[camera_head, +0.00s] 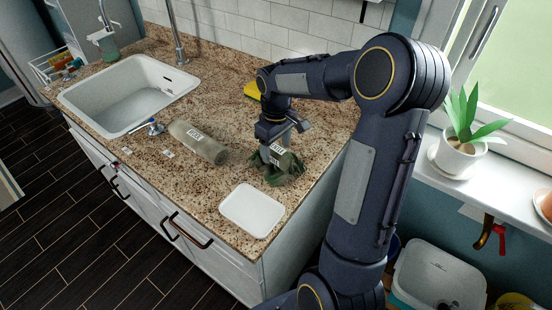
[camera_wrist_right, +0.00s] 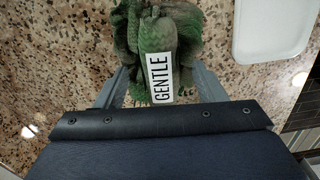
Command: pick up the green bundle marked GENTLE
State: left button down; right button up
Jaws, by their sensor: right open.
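The green bundle (camera_head: 288,168) is a crumpled cloth lying on the granite counter, behind the white tray. Its white GENTLE label (camera_wrist_right: 161,77) reads clearly in the right wrist view, where the bundle (camera_wrist_right: 160,30) fills the top middle. My right gripper (camera_head: 274,152) reaches down over the bundle. In the right wrist view its two grey fingers (camera_wrist_right: 158,85) are open, one on each side of the near end of the bundle. I cannot tell whether they touch the cloth. My left gripper is not in view.
A white tray (camera_head: 252,210) lies near the counter's front corner. A pale labelled roll (camera_head: 198,142) lies left of the bundle, next to the sink (camera_head: 130,93). A yellow item (camera_head: 252,91) lies behind my right arm. A potted plant (camera_head: 460,140) stands on the sill.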

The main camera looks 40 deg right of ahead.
jog(key=shift+f, duration=0.85)
jog(key=c, duration=1.1)
jog(key=shift+c, duration=0.2)
jog(key=shift+r, duration=0.2)
